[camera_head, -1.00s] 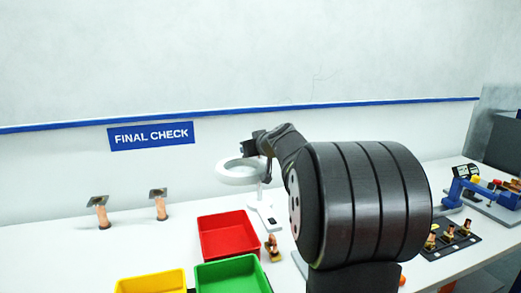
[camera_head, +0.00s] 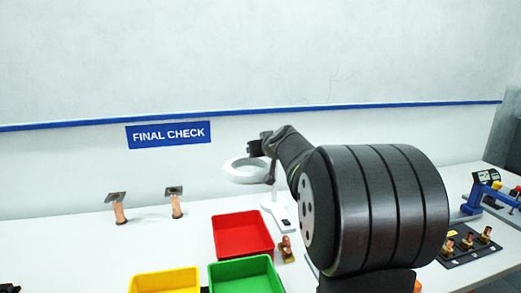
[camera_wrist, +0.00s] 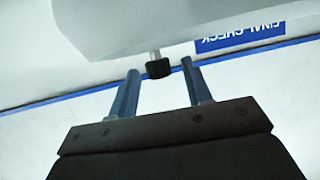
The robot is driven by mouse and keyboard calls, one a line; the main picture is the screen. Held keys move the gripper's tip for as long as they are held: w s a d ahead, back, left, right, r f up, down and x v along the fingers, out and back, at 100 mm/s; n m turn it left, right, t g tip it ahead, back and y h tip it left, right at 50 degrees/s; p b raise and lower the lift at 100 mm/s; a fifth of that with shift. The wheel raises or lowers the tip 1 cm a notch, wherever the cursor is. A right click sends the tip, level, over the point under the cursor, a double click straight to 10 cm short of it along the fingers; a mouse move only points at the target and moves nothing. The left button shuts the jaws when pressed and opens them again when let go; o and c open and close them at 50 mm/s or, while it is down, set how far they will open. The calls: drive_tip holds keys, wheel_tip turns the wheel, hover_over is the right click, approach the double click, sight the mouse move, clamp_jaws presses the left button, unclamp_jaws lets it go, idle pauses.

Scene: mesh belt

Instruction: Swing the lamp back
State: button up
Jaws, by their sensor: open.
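The lamp has a white ring head (camera_head: 247,171) on a stand with a white base (camera_head: 281,213), near the back of the table in the head view. My gripper (camera_head: 257,147) is at the ring's upper right edge, partly hidden by my own wrist. In the wrist view, the lamp's pale underside or rim (camera_wrist: 150,22) fills the top. A short stem with a dark knob (camera_wrist: 158,69) hangs from it. The two blue fingers of my gripper (camera_wrist: 160,74) are open, one on each side of the knob. I cannot tell whether either finger touches it.
Red (camera_head: 242,234), green (camera_head: 246,276) and yellow (camera_head: 165,281) bins stand in front of the lamp. A copper part (camera_head: 286,248) is beside the red bin. Two copper pieces (camera_head: 120,210) with dark plates stand left. A blue-framed device (camera_head: 482,193) and a dark tray (camera_head: 475,250) are right.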

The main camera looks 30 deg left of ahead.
drive_tip(key=shift+d+r, duration=0.1)
drive_tip(key=v, duration=1.7)
drive_tip(key=shift+s, duration=0.2)
